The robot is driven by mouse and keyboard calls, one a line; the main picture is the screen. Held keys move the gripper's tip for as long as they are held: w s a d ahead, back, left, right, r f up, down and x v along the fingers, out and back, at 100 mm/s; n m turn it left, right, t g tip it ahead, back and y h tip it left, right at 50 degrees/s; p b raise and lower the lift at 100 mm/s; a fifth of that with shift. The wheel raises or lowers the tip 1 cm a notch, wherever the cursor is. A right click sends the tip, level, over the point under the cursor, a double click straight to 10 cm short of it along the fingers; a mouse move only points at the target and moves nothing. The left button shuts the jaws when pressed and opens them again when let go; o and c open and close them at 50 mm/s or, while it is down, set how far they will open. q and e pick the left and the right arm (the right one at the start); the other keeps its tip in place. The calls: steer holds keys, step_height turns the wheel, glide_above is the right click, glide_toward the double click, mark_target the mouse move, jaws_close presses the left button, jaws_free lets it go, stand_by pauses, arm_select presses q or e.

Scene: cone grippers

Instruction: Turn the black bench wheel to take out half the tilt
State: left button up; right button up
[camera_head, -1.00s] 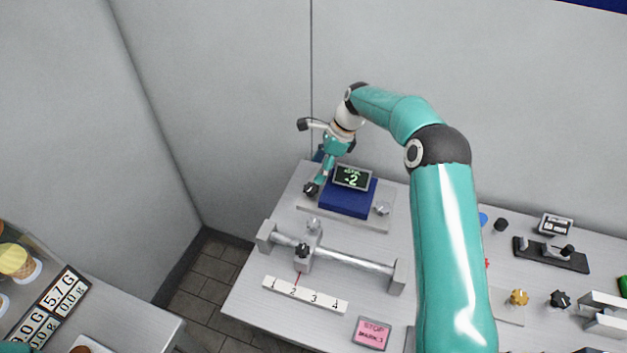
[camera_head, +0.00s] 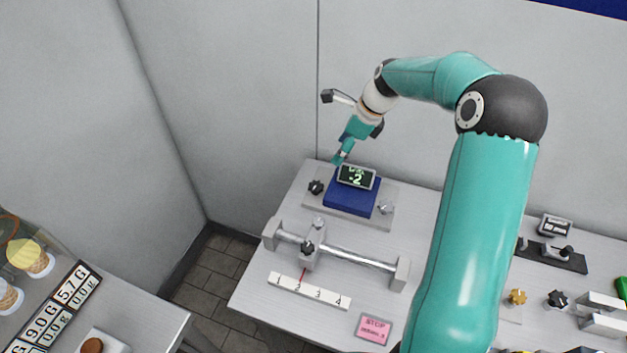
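A black knob-shaped wheel (camera_head: 316,187) sits on the grey plate at the left of a blue block (camera_head: 352,197). A silver knob (camera_head: 385,207) sits at the block's right. A small display (camera_head: 356,176) on the block reads -2 in green, with a small line above it. My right gripper (camera_head: 338,159) is above and behind the black wheel, apart from it, pointing down. Its fingers are too small to tell open from shut. My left gripper is out of view.
A rail with a black-knobbed slider (camera_head: 307,248) stands in front, with a numbered scale (camera_head: 309,291) and a pink stop card (camera_head: 375,329). More knobs, including a gold one (camera_head: 517,297), are at the right. Another counter with food and price signs (camera_head: 52,309) is at the left.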

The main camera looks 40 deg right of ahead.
glide_toward(316, 185)
steer(key=x, duration=0.8)
steer(key=shift+f+b, duration=0.25)
steer(key=shift+b, duration=0.1)
